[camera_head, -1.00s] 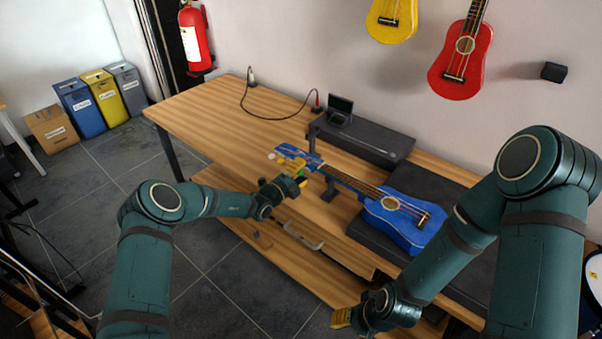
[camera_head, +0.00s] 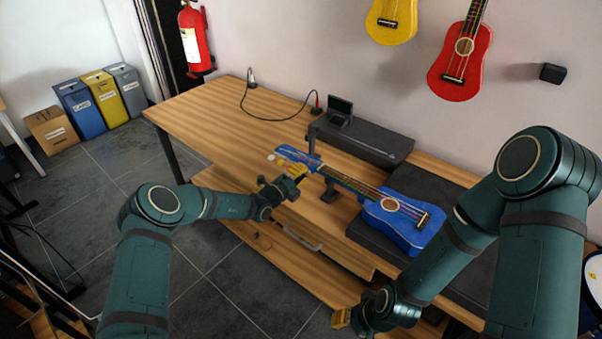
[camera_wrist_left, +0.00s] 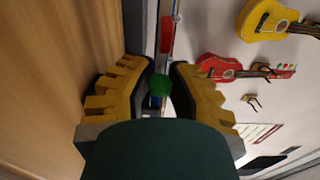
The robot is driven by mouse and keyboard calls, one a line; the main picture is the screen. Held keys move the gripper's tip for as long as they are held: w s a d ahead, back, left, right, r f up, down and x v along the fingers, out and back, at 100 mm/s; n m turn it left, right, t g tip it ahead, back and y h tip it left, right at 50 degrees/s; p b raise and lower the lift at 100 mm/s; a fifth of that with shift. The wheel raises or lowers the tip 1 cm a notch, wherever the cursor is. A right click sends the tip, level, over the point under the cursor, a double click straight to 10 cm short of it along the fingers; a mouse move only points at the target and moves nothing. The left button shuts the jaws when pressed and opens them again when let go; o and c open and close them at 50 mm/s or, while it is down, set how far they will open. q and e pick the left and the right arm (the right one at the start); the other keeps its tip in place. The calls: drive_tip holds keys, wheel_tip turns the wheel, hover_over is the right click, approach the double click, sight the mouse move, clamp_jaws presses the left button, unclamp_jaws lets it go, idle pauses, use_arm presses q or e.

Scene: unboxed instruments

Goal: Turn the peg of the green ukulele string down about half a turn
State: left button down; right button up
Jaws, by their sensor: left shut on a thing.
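The blue ukulele (camera_head: 410,234) lies on its back on the workbench, its headstock (camera_head: 291,153) pointing left. My left gripper (camera_head: 297,173) is at the near edge of the headstock. In the left wrist view, the green peg (camera_wrist_left: 160,85) sits between the yellow fingertips of my left gripper (camera_wrist_left: 159,90), which are shut on it. A pale peg (camera_wrist_left: 177,17) shows beyond it. In the head view the green peg is hidden by the fingers. My right gripper (camera_head: 341,318) is low at the front, away from the ukulele; its opening is unclear.
A dark neck rest (camera_head: 330,191) stands under the neck, and a dark mat (camera_head: 367,236) lies under the body. A black case (camera_head: 374,143) with a small screen device (camera_head: 340,108) is behind.

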use_arm(q)
drive_tip(key=m+p, duration=0.1)
drive_tip(key=m, duration=0.3)
drive_tip(key=shift+a+m, duration=0.1)
drive_tip(key=shift+m, duration=0.2)
idle(0.3)
drive_tip(key=shift+m, duration=0.3)
drive_tip(key=c, duration=0.8)
unclamp_jaws()
drive_tip(key=shift+c, duration=0.2)
drive_tip(key=v, duration=1.2)
drive_tip(key=shift+o, duration=0.2)
